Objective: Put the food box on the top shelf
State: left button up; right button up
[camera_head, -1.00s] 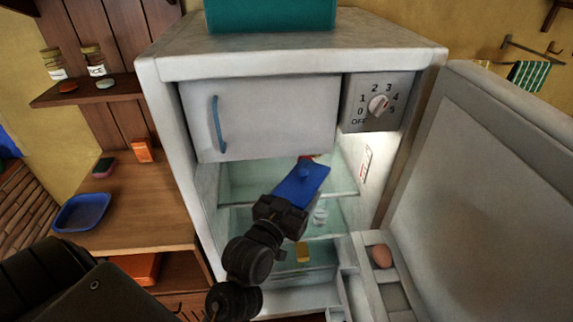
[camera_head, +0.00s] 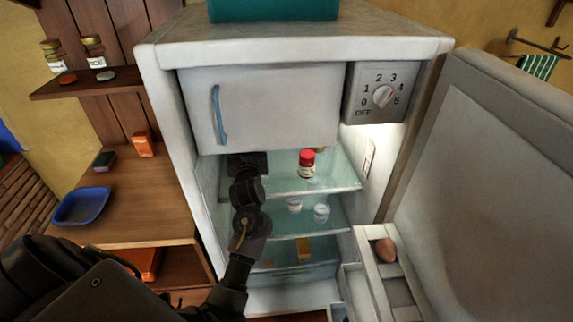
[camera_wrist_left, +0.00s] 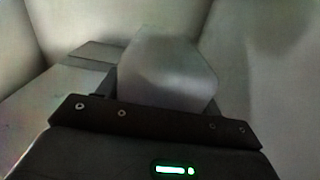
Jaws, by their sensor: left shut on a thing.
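My left gripper (camera_head: 247,164) reaches into the open fridge (camera_head: 168,130), at the left of the top glass shelf (camera_head: 325,184), just under the freezer door (camera_head: 265,110). Its fingertips are hidden behind that door in the head view. In the left wrist view the gripper is shut on the food box (camera_wrist_left: 165,70), which looks grey in the dim light, with pale fridge walls around it. The food box is hidden in the head view. I cannot tell whether it touches the shelf. My right gripper is not in view.
A red-capped jar (camera_head: 307,163) stands on the top shelf, right of my gripper. Small white pots (camera_head: 321,212) stand on the shelf below. The fridge door (camera_head: 480,180) is open at right, with an egg (camera_head: 386,250) in its rack. A wooden counter (camera_head: 140,210) stands at left.

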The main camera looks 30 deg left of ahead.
pick_arm(q)
jog(key=shift+a+f, duration=0.1)
jog(key=shift+a, duration=0.1)
notch_tip(320, 180, down, 10)
jog(key=shift+r+p, duration=0.25)
jog(key=shift+p, duration=0.3)
jog(key=shift+f, duration=0.15)
jog(key=shift+f, duration=0.15)
jog(key=o, duration=1)
